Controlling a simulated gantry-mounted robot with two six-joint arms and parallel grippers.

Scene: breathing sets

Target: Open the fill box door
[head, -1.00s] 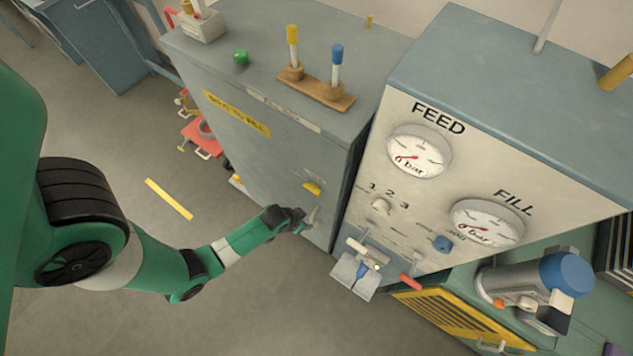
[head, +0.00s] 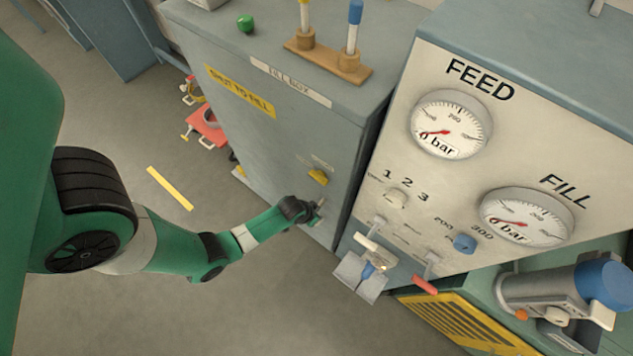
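The fill box (head: 330,125) is a grey cabinet with a "FILL BOX" label and a yellow "SHUT TO FILL" label (head: 240,91) on its front door (head: 255,140). The door looks shut. A yellow latch or catch (head: 318,177) sits near the door's right side. My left gripper (head: 318,208) is at the door's lower right, just below the yellow piece, by a small pale handle-like part. The fingers are small and partly hidden, so I cannot tell whether they are open, shut or touching it. My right gripper is not in view.
A panel with FEED (head: 450,125) and FILL (head: 525,217) gauges stands right of the box. A grey bracket with a T-handle (head: 372,262) juts out below it. A red stand (head: 207,125) is on the floor behind. A wooden rack (head: 328,60) stands on top.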

